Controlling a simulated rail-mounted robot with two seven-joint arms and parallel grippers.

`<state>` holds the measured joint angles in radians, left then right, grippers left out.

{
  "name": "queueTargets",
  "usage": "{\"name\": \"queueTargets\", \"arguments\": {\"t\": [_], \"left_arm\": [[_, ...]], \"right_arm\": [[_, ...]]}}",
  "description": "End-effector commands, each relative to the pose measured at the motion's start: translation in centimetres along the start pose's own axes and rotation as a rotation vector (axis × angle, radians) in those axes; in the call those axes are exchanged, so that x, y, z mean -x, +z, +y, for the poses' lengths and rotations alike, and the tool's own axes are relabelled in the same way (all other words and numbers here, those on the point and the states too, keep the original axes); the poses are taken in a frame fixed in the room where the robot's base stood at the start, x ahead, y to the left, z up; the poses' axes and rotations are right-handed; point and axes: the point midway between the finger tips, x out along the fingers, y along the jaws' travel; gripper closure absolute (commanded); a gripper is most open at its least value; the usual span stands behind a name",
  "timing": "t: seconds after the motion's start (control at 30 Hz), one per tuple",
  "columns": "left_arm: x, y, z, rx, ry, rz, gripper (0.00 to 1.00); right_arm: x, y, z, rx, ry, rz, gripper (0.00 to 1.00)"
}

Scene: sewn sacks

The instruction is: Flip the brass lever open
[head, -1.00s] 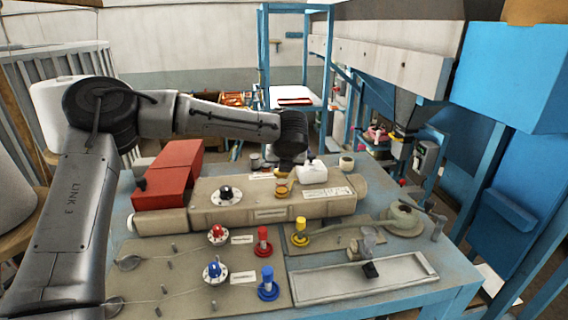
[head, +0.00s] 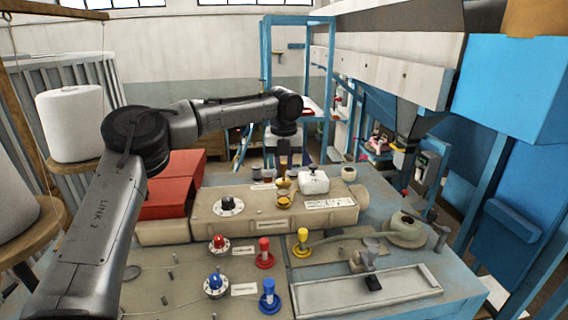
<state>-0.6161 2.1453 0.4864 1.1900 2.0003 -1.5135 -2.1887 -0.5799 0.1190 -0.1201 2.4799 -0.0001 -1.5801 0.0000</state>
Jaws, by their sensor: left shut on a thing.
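The brass lever (head: 283,184) stands on top of the long beige housing (head: 255,215), right of the black dial. A round brass base (head: 284,201) shows under it. My left gripper (head: 284,174) comes down from above, shut on the upper part of the lever. The fingers are small and dark, and they hide the lever's top end. The exact angle of the lever is hard to tell. My right gripper is out of view.
A black dial (head: 228,206) is left of the lever, and a white lidded box (head: 313,181) is close behind it on the right. Red, blue and yellow knobs stand in front. A red box (head: 172,187) is at the left.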

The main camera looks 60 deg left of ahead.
Motion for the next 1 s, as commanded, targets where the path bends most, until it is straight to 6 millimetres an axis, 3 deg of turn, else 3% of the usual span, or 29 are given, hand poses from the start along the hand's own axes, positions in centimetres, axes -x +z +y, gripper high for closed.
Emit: {"name": "queueTargets", "arguments": {"t": [0.5, 0.53, 0.7, 0.8, 1.0], "left_arm": [[-0.12, 0.12, 0.05, 0.001, -0.002, 0.015, 1.0], [-0.12, 0.12, 0.05, 0.002, -0.001, 0.015, 0.76], [-0.1, 0.11, 0.04, 0.001, -0.001, 0.015, 0.6], [-0.07, 0.1, 0.03, 0.001, -0.001, 0.014, 0.53], [0.0, 0.09, 0.02, 0.001, -0.001, 0.014, 0.53]], "right_arm": [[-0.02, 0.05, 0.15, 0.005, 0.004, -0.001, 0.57], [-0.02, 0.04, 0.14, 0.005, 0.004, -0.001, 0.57], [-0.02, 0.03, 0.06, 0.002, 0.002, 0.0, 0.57], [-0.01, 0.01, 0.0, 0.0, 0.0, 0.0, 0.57], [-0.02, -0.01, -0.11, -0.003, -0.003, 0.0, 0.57]]}}
